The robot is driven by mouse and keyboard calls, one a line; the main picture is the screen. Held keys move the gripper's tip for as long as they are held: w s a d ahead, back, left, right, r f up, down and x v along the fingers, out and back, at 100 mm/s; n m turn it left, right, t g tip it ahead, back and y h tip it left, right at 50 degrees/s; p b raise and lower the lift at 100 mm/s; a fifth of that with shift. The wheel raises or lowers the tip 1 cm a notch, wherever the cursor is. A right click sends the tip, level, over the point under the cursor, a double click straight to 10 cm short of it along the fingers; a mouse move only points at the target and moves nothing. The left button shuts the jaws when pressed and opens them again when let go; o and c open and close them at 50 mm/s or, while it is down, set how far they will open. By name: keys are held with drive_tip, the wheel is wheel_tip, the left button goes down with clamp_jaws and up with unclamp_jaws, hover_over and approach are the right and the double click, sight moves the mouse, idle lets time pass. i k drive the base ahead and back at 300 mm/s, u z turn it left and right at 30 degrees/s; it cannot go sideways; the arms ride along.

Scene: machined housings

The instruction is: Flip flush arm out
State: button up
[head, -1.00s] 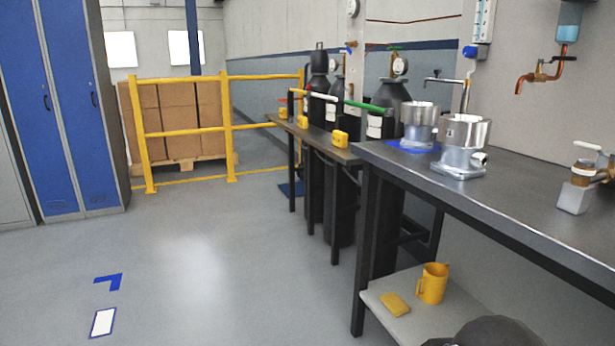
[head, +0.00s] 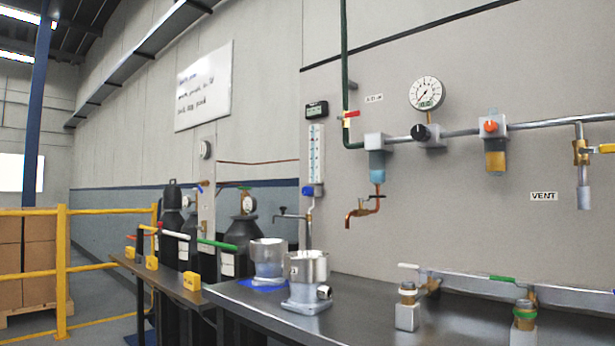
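No part in view is labelled as the flush arm, so I cannot tell which one it is. A copper outlet pipe with a small valve (head: 362,212) hangs on the wall under a blue filter bowl (head: 377,165). A thin grey tap with a sideways spout (head: 290,217) stands behind the bench. Two machined housings stand upright on the bench: a nearer one (head: 307,283) with a side port, and one behind it (head: 267,262) on a blue patch. My gripper is not in view.
The dark bench (head: 400,325) runs along the wall. A metal manifold (head: 465,285) with white and green levers stands at the right. A gauge (head: 427,93) and a pipe with brass VENT valve (head: 582,155) are above. Gas cylinders and a yellow barrier (head: 62,265) are left.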

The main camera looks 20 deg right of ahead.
sight(290, 217)
drive_tip(key=u, duration=1.55)
drive_tip(key=i, duration=1.4)
drive_tip(key=z, duration=3.05)
drive_tip(key=i, duration=0.2)
